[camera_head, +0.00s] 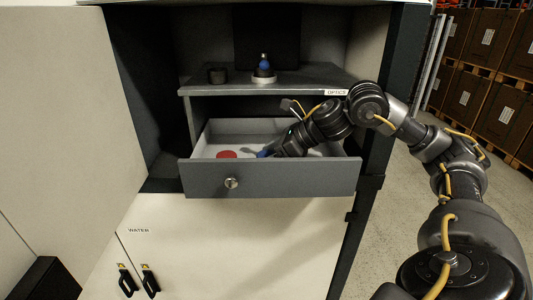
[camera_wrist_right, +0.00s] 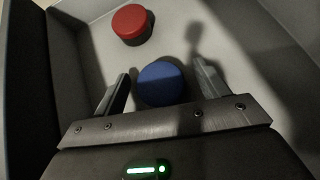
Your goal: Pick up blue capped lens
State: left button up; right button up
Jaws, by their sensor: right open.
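The blue capped lens (camera_wrist_right: 162,84) lies in the open drawer, and only its round blue cap shows clearly. In the head view it is a small blue patch (camera_head: 263,154), partly hidden by my right gripper (camera_head: 272,150). In the right wrist view my right gripper (camera_wrist_right: 160,86) is open, with one finger on each side of the blue cap. My left gripper is not in view.
A red capped lens (camera_head: 227,154) lies in the drawer left of the blue one; it also shows in the wrist view (camera_wrist_right: 132,23). The drawer front (camera_head: 270,178) and walls surround my right gripper.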

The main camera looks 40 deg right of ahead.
jog(key=shift+w+a+f, duration=0.1)
jog(key=shift+w+f, duration=0.05)
jog(key=shift+s, duration=0.2)
jog(key=c, duration=0.4)
jog(key=shift+w, duration=0.1)
jog(key=c, duration=0.7)
jog(key=shift+r, duration=0.5)
notch_tip(320, 180, up, 2)
jog(key=shift+r, duration=0.1)
jog(key=s+d+r+b, duration=0.2)
jog(key=s+d+r, duration=0.2)
jog(key=s+r, duration=0.6)
jog(key=s, duration=0.3)
jog(key=shift+s, duration=0.2)
